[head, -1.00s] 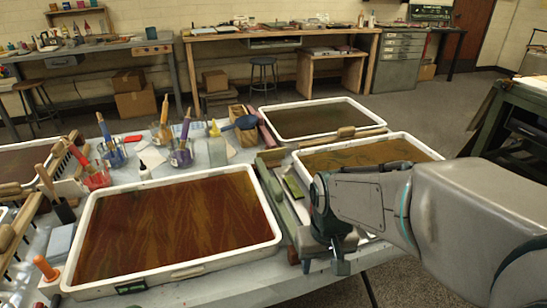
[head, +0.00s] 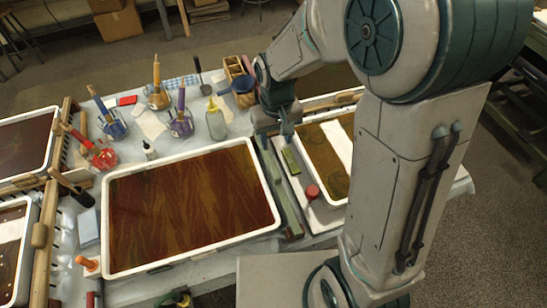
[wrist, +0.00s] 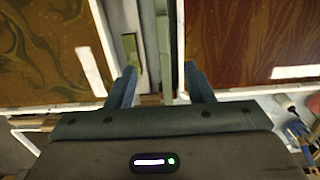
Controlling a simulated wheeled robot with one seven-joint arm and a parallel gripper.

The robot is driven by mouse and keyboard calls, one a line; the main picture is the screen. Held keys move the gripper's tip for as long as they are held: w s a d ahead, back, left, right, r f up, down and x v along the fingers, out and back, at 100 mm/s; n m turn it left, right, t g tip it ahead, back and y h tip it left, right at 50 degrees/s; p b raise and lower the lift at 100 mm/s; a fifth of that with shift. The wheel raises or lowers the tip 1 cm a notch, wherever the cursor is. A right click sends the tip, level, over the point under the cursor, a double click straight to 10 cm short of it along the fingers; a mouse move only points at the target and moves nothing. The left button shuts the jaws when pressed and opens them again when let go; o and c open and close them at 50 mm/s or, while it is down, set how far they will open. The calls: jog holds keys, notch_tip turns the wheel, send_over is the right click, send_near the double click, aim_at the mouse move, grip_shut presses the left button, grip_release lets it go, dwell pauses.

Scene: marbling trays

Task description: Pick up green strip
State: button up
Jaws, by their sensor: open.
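A short, bright green strip (head: 291,161) lies on a pale surface in the gap between the two brown trays. It also shows in the wrist view (wrist: 129,48), beside the left finger. A longer, duller green bar (head: 280,192) runs alongside it, next to the near tray's right rim; in the wrist view this bar (wrist: 163,40) lies between the fingers' lines. My gripper (head: 275,136) is at the far end of the gap, above both green pieces. Its fingers (wrist: 160,78) are apart with nothing held between them. Their height above the strip is unclear.
A large white-rimmed tray (head: 108,228) stands to the left and another tray (head: 338,203) to the right. A clear bottle (head: 215,122) and a wooden caddy (head: 236,67) stand near the gripper.

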aim_at(274, 169)
jog(key=f, duration=0.8)
jog(key=shift+s+a+f, duration=0.1)
jog(key=shift+a, duration=0.1)
jog(key=f, duration=0.2)
jog(key=f+p, duration=0.1)
jog(key=f, duration=0.1)
jog(key=shift+s, duration=0.35)
jog(key=shift+f, duration=0.7)
jog(key=c, duration=1)
